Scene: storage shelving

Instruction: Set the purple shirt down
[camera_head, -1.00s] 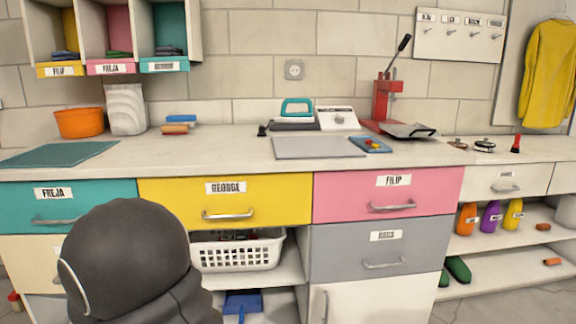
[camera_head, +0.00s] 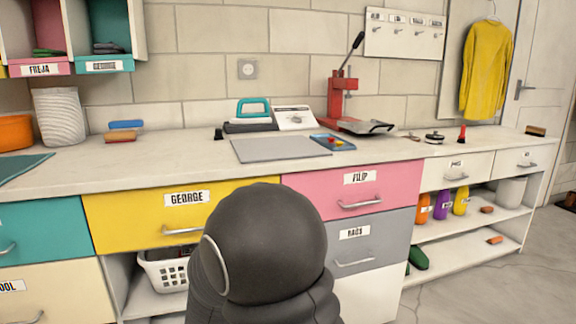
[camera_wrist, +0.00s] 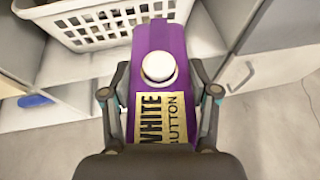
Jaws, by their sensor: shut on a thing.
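In the wrist view, the purple shirt (camera_wrist: 159,38) appears as a flat purple piece with a round white button and a gold label reading "WHITE BUTTON". My gripper (camera_wrist: 159,93) is shut on it, with one finger at each side. Its lower part is hidden behind the gripper's dark body. The floor and open shelves show beyond it. In the head view, my dark arm stands in front of the drawers and hides the gripper and shirt.
The counter (camera_head: 180,152) has a grey mat (camera_head: 280,149), a heat press and a red press (camera_head: 342,95). Below are the yellow George drawer (camera_head: 130,215) and pink Filip drawer (camera_head: 400,183). A white basket (camera_head: 163,270) sits on an open shelf. Colored bottles stand at right.

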